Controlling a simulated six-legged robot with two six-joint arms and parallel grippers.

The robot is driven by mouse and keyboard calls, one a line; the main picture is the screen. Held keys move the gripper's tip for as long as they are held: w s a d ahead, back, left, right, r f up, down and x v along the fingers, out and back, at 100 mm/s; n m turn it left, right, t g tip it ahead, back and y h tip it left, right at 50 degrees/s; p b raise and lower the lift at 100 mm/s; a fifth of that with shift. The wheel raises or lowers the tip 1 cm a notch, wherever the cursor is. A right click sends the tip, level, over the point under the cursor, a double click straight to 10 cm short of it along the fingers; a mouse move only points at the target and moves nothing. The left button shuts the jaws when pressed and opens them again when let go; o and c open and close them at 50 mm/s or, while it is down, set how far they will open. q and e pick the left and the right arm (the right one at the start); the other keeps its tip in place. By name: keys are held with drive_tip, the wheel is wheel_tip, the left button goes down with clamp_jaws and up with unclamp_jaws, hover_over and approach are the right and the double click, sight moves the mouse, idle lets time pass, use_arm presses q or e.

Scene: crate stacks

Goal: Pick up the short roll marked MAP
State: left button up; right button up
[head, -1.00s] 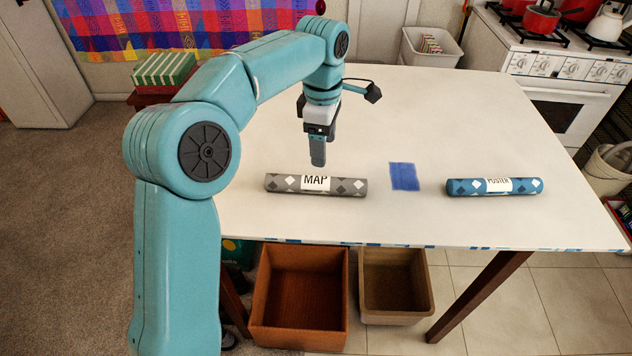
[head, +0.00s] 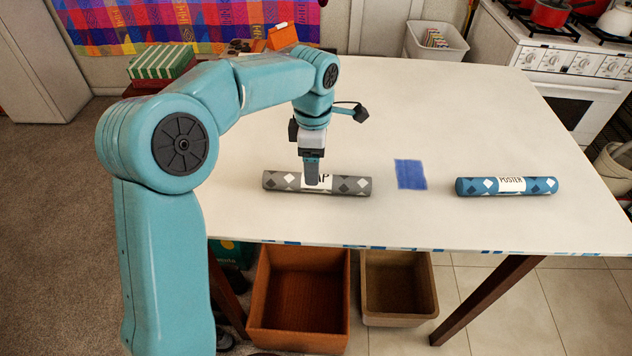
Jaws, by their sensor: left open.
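The grey roll marked MAP (head: 350,185) lies on the white table (head: 450,120), left of the middle, with light and dark diamonds along it. My left gripper (head: 312,181) points down at the middle of the roll and covers part of its label, so only "AP" shows. The gripper is open; its near finger hides the far one, and I cannot tell whether it touches the roll. A blue roll marked POSTER (head: 540,187) lies further right on the table. My right gripper is not in view.
A blue patch (head: 410,174) lies flat between the two rolls. The table's front edge runs just below them. An orange-brown bin (head: 300,338) and a tan bin (head: 400,319) stand under the table. The table behind the rolls is clear.

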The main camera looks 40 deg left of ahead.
use_arm(q)
drive_tip(key=f, duration=0.5)
drive_tip(key=shift+w+d, duration=0.15)
drive_tip(key=shift+d, duration=0.25)
drive_tip(key=shift+f, duration=0.15)
drive_tip(key=c, duration=1.2)
